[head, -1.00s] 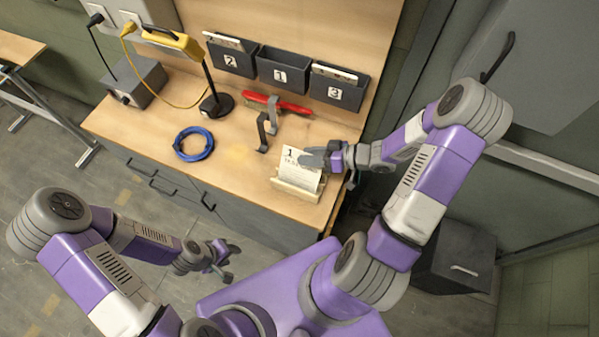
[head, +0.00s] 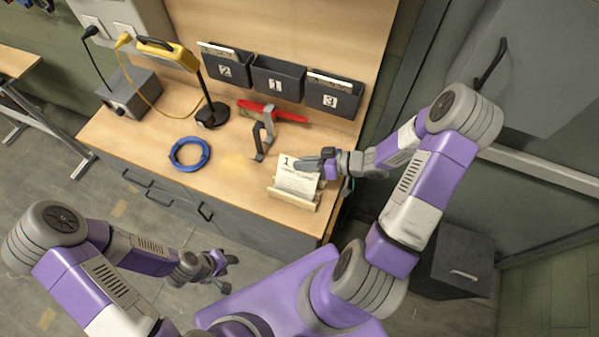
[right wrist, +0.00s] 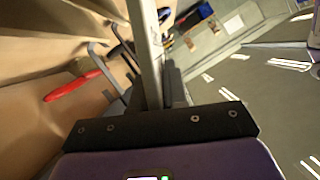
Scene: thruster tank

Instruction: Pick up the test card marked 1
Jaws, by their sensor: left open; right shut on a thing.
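The test card marked 1 (head: 296,180) is white, with a bold 1 at its top left and lines of print below. It stands tilted in a small wooden holder (head: 291,198) near the worktop's front right. My right gripper (head: 308,164) reaches in from the right and is shut on the card's upper right part. A pale strip, probably the card edge-on, rises from the gripper in the right wrist view (right wrist: 146,50). The card's lower edge meets the holder; I cannot tell whether it sits in the slot. My left gripper (head: 224,271) is open and empty, off the bench's front.
Three dark wall bins carry labels 2 (head: 225,72), 1 (head: 276,86) and 3 (head: 329,101); bins 2 and 3 hold cards, bin 1 looks empty.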

